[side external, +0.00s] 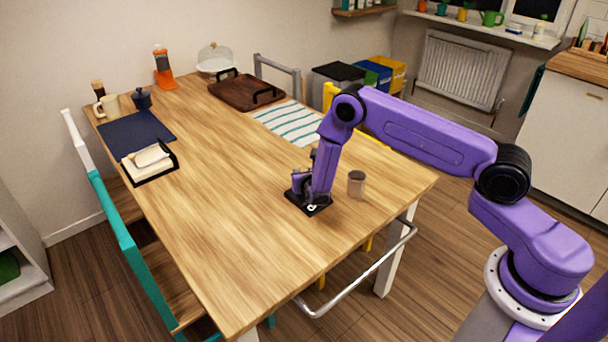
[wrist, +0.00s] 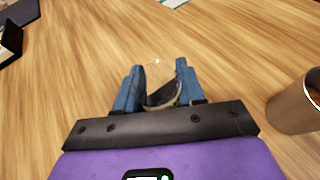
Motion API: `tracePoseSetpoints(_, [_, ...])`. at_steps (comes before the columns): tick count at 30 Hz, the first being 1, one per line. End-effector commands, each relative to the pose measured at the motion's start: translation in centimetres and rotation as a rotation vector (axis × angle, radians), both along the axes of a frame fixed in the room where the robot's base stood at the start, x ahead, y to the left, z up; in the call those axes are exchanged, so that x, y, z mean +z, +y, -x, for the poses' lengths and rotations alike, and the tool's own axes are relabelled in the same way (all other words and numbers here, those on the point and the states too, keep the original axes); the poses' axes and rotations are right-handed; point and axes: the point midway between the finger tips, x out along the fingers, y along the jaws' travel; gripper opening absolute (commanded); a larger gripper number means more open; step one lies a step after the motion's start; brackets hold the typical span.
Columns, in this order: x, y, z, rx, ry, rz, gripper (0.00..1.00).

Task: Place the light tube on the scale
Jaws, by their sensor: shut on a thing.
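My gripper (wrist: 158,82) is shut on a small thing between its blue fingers. The held thing (wrist: 163,94) looks dark with a pale curved rim; whether it is the light tube I cannot tell. In the side view my gripper (side external: 299,183) is low over the front half of the table, and the held thing cannot be made out. A brownish cylinder with a pale top (side external: 356,184) stands upright to the right, apart from my gripper; it also shows at the wrist view's right edge (wrist: 296,106). I cannot clearly make out a scale.
A black holder with white contents (side external: 150,163) and a dark blue mat (side external: 120,137) are at the left. A striped cloth (side external: 288,123) and a brown tray (side external: 246,91) are at the back. The wooden table (side external: 225,230) is clear left of my gripper.

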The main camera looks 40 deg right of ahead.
Motion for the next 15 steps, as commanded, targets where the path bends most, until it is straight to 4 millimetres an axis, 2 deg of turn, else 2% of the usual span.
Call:
tracePoseSetpoints(8, [-0.26, 0.01, 0.0, 0.0, 0.0, 0.0, 0.08])
tracePoseSetpoints(9, [-0.29, 0.01, 0.01, 0.0, 0.0, 0.0, 0.45])
tracePoseSetpoints(11, [-0.27, 0.01, 0.01, 0.0, 0.0, 0.0, 0.64])
tracePoseSetpoints(15, [-0.25, 0.02, 0.01, 0.0, 0.0, 0.0, 0.64])
